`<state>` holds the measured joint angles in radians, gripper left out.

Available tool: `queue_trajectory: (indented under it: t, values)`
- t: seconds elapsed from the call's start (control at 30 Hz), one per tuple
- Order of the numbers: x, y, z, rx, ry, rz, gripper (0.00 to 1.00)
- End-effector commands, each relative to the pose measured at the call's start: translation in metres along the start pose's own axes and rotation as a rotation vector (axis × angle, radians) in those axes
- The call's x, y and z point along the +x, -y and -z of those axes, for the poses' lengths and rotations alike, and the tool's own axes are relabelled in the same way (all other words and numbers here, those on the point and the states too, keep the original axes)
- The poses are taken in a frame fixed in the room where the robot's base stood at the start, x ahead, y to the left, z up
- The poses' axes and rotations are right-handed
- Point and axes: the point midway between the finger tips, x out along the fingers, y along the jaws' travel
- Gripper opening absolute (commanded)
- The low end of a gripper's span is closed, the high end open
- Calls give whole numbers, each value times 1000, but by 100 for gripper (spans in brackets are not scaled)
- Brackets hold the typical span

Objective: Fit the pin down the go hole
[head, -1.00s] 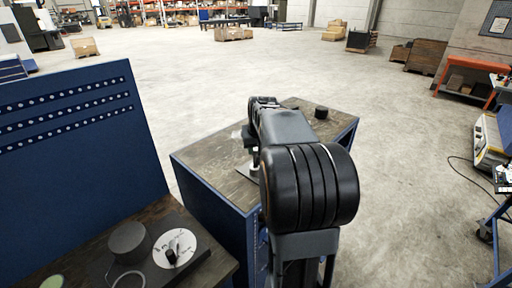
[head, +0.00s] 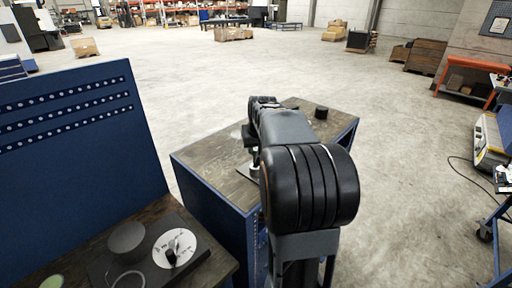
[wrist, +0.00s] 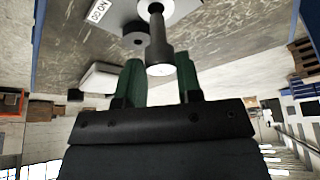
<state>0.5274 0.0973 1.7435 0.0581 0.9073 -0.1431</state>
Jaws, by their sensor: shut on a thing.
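My gripper (wrist: 160,82) is shut on the pin (wrist: 160,48), a dark grey cylinder with a pale end face, between its green fingertips. In the wrist view the pin's far, narrower end overlaps a light grey plate (wrist: 184,10). A label (wrist: 98,10) reading GO and NO lies beside it. Whether the tip is in the go hole or only above it I cannot tell; the hole is hidden. In the head view my arm hides most of the gripper; the plate (head: 246,172) shows on the bench below it.
The wood-topped blue bench (head: 205,165) carries a black cylinder (head: 321,112). A second bench at lower left holds a dial (head: 174,248).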

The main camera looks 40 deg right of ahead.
Motion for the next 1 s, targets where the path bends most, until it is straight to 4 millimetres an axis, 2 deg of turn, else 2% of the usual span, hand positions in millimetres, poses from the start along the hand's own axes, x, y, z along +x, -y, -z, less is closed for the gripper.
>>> queue_trajectory:
  t: [0.53, 1.0]
  values:
    - [0, 0, 0, 0, -1, 0, 4]
    - [10, 0, -4, 0, -1, 0, 4]
